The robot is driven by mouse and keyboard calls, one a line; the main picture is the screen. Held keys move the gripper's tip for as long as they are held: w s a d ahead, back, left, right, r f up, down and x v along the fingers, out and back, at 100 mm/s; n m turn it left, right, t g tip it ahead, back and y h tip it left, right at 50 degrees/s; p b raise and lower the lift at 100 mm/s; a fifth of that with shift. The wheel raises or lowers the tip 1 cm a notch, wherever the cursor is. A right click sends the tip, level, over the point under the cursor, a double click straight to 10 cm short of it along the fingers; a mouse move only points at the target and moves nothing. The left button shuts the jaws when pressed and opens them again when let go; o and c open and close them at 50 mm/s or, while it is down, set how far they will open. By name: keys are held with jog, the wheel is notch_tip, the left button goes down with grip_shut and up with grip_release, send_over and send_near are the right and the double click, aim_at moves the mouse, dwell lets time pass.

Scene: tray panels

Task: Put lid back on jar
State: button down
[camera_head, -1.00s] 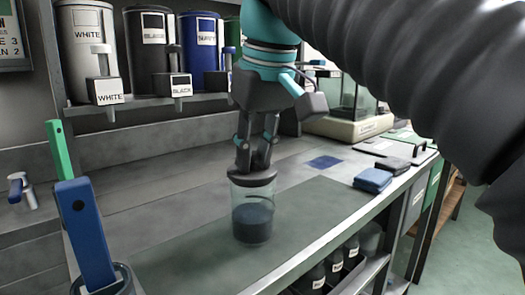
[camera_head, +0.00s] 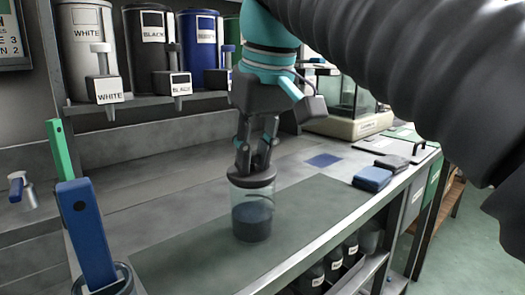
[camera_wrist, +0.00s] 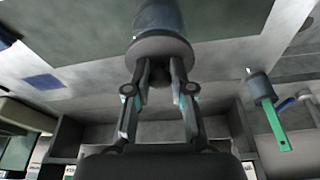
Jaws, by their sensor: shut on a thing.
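The jar (camera_head: 252,216) stands upright on the dark mat of the bench. It is clear, with dark blue contents in its lower part. The dark grey lid (camera_head: 251,181) lies across the jar's mouth and looks about level. I cannot tell whether it is fully seated. My gripper (camera_head: 254,166) points down from above, shut on the lid's knob. In the wrist view, the fingers of my gripper (camera_wrist: 158,80) close on the small knob at the centre of the lid (camera_wrist: 160,47).
A blue-handled tool (camera_head: 86,235) stands in a container at front left, with a green-handled one (camera_head: 58,150) behind. Labelled canisters (camera_head: 95,45) line the back shelf. Folded blue cloths (camera_head: 373,178) lie at the right edge. The mat (camera_head: 310,205) around the jar is clear.

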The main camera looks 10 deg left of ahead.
dwell(0.4)
jog(key=shift+c, duration=2.2)
grip_release()
jog(key=shift+r, duration=0.1)
jog(key=shift+r+p, duration=0.8)
jog(key=shift+r, duration=2.6)
grip_shut()
